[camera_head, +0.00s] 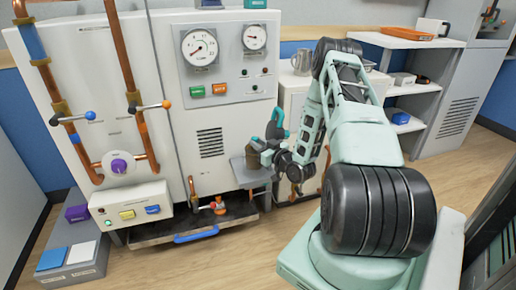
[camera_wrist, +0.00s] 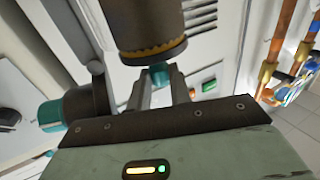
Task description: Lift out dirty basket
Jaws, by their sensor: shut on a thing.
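The dirty basket is a dark brown cylinder (camera_head: 254,159) beside my gripper (camera_head: 267,154) in the head view, in front of the white machine. In the wrist view the dark cylinder (camera_wrist: 150,25), with a yellowish band near its end, fills the top middle. My gripper (camera_wrist: 162,82) is shut on a small teal part just below that band, apparently the basket's handle. The basket is above or at a grey ledge (camera_head: 248,176) on the machine's front; I cannot tell whether they touch. My wrist hides part of the basket in the head view.
The white machine (camera_head: 160,110) with gauges, buttons and copper pipes stands close behind. A low tray with a blue handle (camera_head: 196,234) sticks out near the floor. A white cabinet with a metal jug (camera_head: 301,61) and shelves stand to the right. The wooden floor in front is clear.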

